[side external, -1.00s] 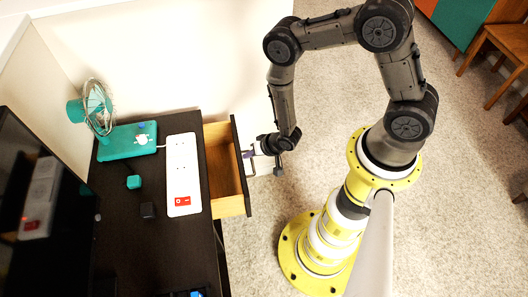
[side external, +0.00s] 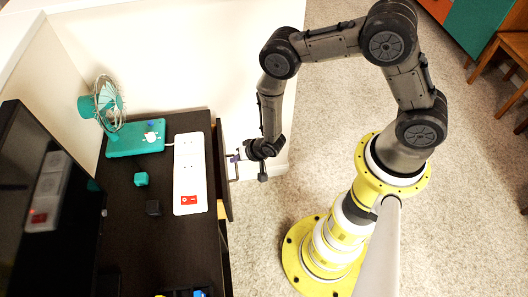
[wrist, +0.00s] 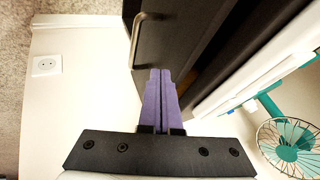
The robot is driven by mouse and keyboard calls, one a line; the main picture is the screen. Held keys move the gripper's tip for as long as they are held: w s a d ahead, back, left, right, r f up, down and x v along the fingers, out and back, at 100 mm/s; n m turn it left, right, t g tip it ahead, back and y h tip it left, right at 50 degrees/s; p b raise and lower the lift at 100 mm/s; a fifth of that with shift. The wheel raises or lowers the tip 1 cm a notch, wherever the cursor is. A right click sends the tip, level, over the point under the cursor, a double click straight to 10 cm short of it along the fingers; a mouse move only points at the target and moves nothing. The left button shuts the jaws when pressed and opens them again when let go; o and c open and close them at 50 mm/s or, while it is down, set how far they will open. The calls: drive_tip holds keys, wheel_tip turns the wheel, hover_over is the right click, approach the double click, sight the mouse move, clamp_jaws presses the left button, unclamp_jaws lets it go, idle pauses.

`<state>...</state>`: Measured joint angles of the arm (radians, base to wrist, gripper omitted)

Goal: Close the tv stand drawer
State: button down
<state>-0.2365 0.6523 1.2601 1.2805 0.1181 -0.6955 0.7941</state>
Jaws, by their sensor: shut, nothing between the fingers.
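The tv stand (side external: 160,240) is a dark cabinet along the left in the side external view. My gripper (side external: 233,158) is at the drawer front. Its purple fingers (wrist: 160,75) are together and empty, with their tips at the front's face beside the handle. Whether they press on it is hard to tell.
On the stand are a white power strip (side external: 190,172), a teal box (side external: 135,140), a teal fan (side external: 108,100), small cubes (side external: 141,179) and a dark screen (side external: 40,190). A wall with an outlet (wrist: 46,65) is close by. The carpet (side external: 260,230) in front is open.

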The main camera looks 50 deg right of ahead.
drive_tip(key=d+v, duration=0.1)
drive_tip(key=v, duration=0.8)
drive_tip(key=shift+s+d, duration=0.3)
drive_tip(key=shift+s, duration=0.35)
drive_tip(key=c, duration=1.5)
unclamp_jaws()
drive_tip(key=shift+s+r, duration=0.3)
drive_tip(key=shift+s, duration=0.05)
drive_tip(key=shift+o, duration=1.1)
drive_tip(key=shift+r, duration=0.1)
drive_tip(key=shift+o, duration=1.3)
drive_tip(key=shift+s+m, duration=0.3)
drive_tip(key=shift+o, duration=0.7)
drive_tip(key=shift+s+a+f+g, duration=0.25)
drive_tip(key=shift+s+f+g, duration=0.1)
drive_tip(key=shift+s+g, duration=0.15)
drive_tip(key=g, duration=0.5)
approach(237, 169)
drive_tip(key=shift+m+y, duration=0.3)
drive_tip(key=shift+y, duration=0.1)
drive_tip(key=f, duration=0.5)
drive_tip(key=w+f, duration=0.1)
drive_tip(key=f, duration=0.1)
drive_tip(key=shift+a+f, duration=0.2)
drive_tip(key=shift+f, duration=0.15)
